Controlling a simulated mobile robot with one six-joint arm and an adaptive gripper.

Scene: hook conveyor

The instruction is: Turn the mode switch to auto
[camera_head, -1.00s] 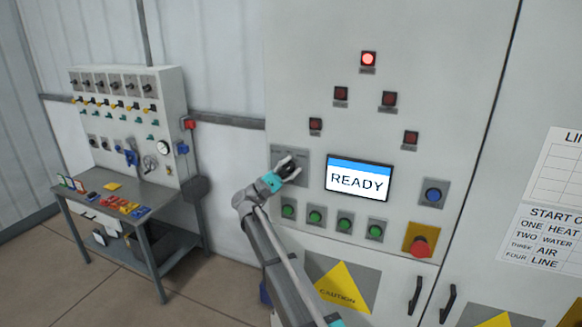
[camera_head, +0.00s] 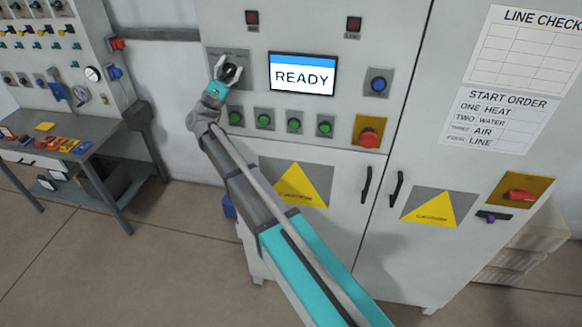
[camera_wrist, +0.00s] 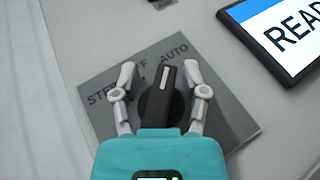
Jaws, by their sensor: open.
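The mode switch is a dark round knob with a raised bar handle (camera_wrist: 163,92) on a grey plate (camera_wrist: 100,85); in the head view the plate (camera_head: 240,54) sits left of the screen. The plate reads STEP, OFF and AUTO from left to right. The white line on the handle points toward the AUTO label (camera_wrist: 174,52). My gripper (camera_wrist: 159,73) is open, with one finger on each side of the handle and visible gaps between. In the head view my gripper (camera_head: 229,67) is at the switch and covers part of it.
A screen (camera_head: 303,75) reading READY is right of the switch. Several green buttons (camera_head: 264,121) line up below it. A blue button (camera_head: 377,85) and a red emergency stop (camera_head: 368,138) stand further right. A workbench (camera_head: 100,147) is at the left.

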